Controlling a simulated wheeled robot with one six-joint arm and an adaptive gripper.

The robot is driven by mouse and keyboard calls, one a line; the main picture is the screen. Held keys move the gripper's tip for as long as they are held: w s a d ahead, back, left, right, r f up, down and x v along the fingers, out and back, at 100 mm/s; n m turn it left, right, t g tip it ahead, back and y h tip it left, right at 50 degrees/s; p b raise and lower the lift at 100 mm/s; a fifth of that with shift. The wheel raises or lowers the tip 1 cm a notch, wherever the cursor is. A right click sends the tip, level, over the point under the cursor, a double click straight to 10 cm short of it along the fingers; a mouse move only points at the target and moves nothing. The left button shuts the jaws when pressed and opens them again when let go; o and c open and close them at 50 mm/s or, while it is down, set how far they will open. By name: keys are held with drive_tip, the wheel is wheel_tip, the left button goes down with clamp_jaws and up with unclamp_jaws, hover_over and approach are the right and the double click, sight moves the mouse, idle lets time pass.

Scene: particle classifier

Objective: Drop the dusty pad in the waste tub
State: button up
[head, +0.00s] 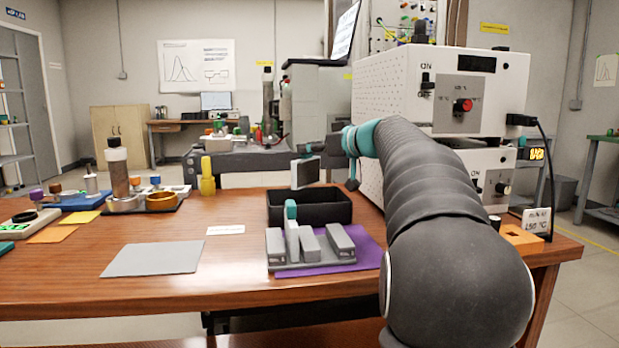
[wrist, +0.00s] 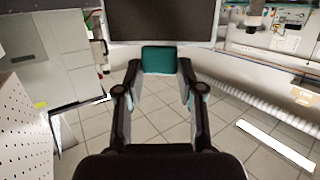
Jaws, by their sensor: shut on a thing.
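The dusty pad is a flat plate, grey-faced in the head view (head: 305,173) and dark in the wrist view (wrist: 160,20). It is upright, with a teal grip block (wrist: 158,60) on its near side. My gripper (head: 333,148) is shut on this block, seen between the two fingers in the wrist view (wrist: 160,68). A black open-topped tub (head: 328,213), seemingly the waste tub, stands on the wooden table. In the head view the pad appears just above the tub's far part, and its exact height and depth over it are hard to tell. The tub's inside floor is hidden.
A grey rack (head: 310,262) with a teal-topped piece (head: 291,212) stands on a purple mat (head: 368,258) in front of the tub. White instruments (head: 400,85) stand at right. A yellow bottle (head: 207,178) stands left. A grey sheet (head: 153,259) lies on the table.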

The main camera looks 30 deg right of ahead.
sight(308, 163)
drive_tip(key=shift+f+b, duration=0.35)
drive_tip(key=shift+f, duration=2)
drive_tip(key=shift+f+b, duration=0.65)
drive_tip(key=shift+b, duration=0.4)
drive_tip(key=o, duration=1.1)
drive_tip(key=shift+o, duration=0.2)
drive_tip(key=shift+r, duration=0.15)
drive_tip(key=r+p, duration=0.1)
drive_tip(key=p, duration=0.2)
drive_tip(key=shift+r, duration=0.4)
drive_tip(key=f+b+v, duration=0.1)
drive_tip(key=v, duration=0.6)
drive_tip(key=shift+s+r+b, duration=0.15)
drive_tip(key=shift+s+b, duration=0.15)
